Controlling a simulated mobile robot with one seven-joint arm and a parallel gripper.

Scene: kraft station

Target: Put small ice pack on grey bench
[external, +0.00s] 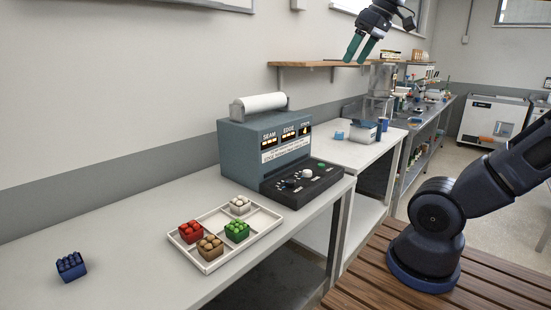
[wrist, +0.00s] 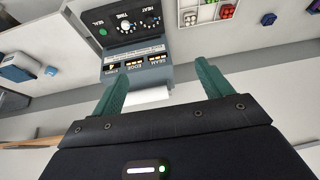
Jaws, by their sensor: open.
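The pale grey bench (external: 120,236) in front carries the sealing machine; a metal-grey bench (external: 425,122) runs farther back. I cannot tell which is the grey bench meant. My gripper (external: 357,60) is high above the benches near the wall shelf, its green fingers apart and empty, also in the wrist view (wrist: 162,75).
The blue-grey sealing machine (external: 240,150) with a white roll stands on the front bench. A white divided tray (external: 205,262) holds several colored punnets; a dark-blue punnet (external: 71,266) sits at left. A wooden shelf (external: 310,64) juts from the wall.

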